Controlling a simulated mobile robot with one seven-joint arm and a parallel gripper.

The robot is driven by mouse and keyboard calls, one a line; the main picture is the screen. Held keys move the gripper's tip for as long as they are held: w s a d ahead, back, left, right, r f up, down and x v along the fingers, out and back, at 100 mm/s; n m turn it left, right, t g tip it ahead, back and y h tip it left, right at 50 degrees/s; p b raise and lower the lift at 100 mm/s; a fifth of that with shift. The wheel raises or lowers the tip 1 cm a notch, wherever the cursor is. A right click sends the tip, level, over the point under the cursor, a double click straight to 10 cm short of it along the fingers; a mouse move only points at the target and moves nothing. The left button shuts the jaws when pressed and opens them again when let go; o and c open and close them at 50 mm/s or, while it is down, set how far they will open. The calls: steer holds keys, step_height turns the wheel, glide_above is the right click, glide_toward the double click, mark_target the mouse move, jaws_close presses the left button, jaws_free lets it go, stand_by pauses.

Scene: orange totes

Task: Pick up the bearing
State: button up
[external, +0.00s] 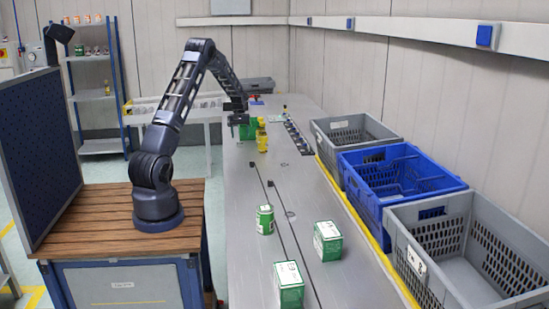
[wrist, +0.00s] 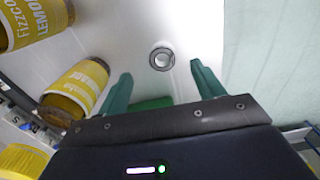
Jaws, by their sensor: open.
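The bearing (wrist: 161,59) is a small silver ring lying flat on the pale table in the wrist view. My gripper (wrist: 161,70) is open and empty, with its two green fingers spread to either side of the bearing in the picture. The bearing sits near the level of the fingertips in the picture, and I cannot tell the height gap. In the external view my gripper (external: 238,118) hangs over the far part of the table, and the bearing cannot be made out there.
Yellow-labelled bottles (wrist: 77,92) lie or stand left of my gripper. A green object (wrist: 152,103) shows between the finger bases. A blue crate (external: 400,200) and grey crates (external: 440,285) line the right.

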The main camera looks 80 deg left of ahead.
mark_target(234, 142)
steer(key=shift+s+a+f, duration=0.1)
steer(key=shift+a+f, duration=0.05)
steer(key=shift+f, duration=1.2)
steer(key=shift+s+a+f, duration=0.1)
steer(key=shift+f, duration=1.2)
steer(key=c, duration=1.1)
